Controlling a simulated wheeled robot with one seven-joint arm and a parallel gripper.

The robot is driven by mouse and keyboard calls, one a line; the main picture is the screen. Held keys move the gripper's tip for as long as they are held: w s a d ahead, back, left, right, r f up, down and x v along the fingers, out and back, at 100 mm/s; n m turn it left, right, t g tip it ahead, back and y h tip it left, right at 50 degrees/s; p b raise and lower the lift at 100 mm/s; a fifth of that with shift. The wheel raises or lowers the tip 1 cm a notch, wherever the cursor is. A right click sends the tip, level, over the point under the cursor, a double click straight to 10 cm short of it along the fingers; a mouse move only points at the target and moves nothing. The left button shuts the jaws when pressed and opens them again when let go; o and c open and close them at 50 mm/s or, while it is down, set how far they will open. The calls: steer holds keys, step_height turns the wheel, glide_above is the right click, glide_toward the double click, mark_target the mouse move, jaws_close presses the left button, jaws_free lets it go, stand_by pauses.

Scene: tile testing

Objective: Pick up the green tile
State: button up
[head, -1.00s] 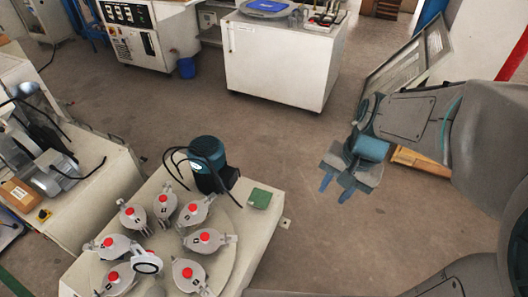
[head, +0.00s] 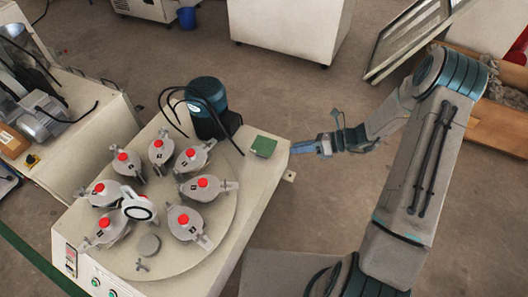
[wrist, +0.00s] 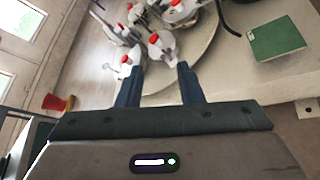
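The green tile (head: 263,146) lies flat on the top of the light-coloured machine table, near its back right corner in the head view. In the wrist view the green tile (wrist: 277,38) is at the upper right, beyond and to the right of the fingers. My gripper (head: 296,147) is just right of the table's edge in the head view, with its fingers pointing left towards the tile and not touching it. In the wrist view my gripper (wrist: 160,72) shows its two blue fingers apart with nothing between them.
The machine table (head: 252,190) carries a round plate (head: 180,258) with several grey clamps with red knobs, left of the tile. A dark blue-green motor (head: 206,108) with black cables stands behind and left of the tile. Open floor lies behind the table.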

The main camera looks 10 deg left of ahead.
steer(key=w+f+m+t+y+b, duration=0.2)
steer(key=w+f+m+t+b, duration=0.15)
steer(key=f+m, duration=0.65)
steer(key=m+t+b, duration=0.6)
steer(key=m+t, duration=0.1)
steer(key=m, duration=0.1)
glide_toward(264, 146)
steer(key=a, duration=0.1)
steer(key=s+a, duration=0.1)
steer(key=a, duration=0.1)
steer(key=shift+r+h, duration=0.1)
steer(key=shift+h, duration=0.3)
steer(key=shift+w+a, duration=0.3)
steer(key=shift+a, duration=0.15)
steer(key=shift+r, duration=0.1)
jaws_close()
